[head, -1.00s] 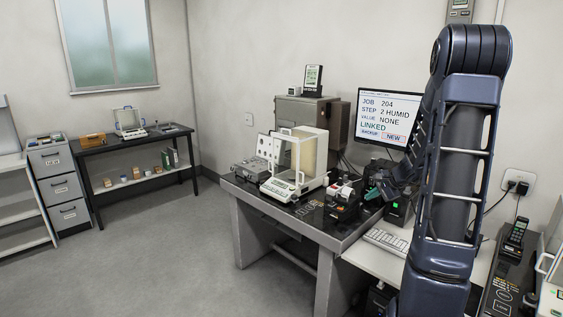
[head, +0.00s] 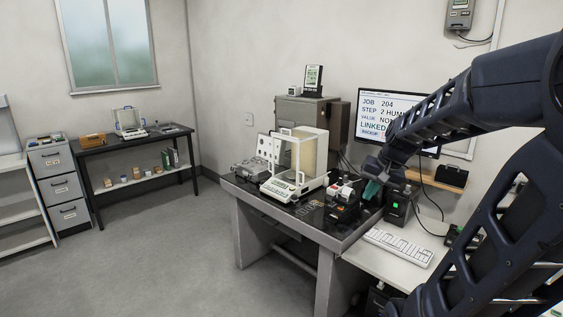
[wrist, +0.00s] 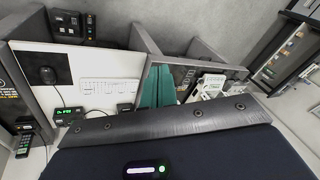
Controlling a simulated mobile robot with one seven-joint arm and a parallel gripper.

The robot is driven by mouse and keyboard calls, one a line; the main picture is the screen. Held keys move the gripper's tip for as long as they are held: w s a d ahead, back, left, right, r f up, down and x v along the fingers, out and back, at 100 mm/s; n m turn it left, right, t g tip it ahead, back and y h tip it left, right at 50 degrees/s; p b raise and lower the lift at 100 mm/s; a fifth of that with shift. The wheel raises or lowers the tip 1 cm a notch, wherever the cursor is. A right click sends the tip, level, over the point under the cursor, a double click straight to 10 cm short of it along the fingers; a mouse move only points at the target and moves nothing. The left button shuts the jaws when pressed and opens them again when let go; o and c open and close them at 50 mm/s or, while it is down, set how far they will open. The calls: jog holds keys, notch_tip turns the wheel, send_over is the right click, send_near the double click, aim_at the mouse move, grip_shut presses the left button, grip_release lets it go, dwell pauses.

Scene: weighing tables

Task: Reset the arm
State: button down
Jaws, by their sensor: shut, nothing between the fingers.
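My gripper (head: 371,190) shows in the head view at the end of my dark blue arm, low in front of the monitor and just right of the label printer. Its teal fingers are shut with nothing between them. In the wrist view the fingers (wrist: 160,84) show beyond the dark housing edge, above the divider between the white desk and the balance table. My arm comes in from the right edge, bent at the elbow, and covers part of the monitor and desk.
The balance (head: 297,168) with its glass shield stands on the dark table, beside the label printer (head: 343,204). The monitor (head: 376,106), keyboard (head: 398,246) and a black box with a green light (head: 397,206) are close to my arm. Open floor lies left.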

jog(key=s+d+r+n+t+h, duration=0.1)
jog(key=s+d+r+n+h, duration=0.1)
jog(key=s, duration=0.8)
jog(key=shift+s+n+h, duration=0.15)
jog(key=shift+n+h, duration=0.25)
dwell(2.5)
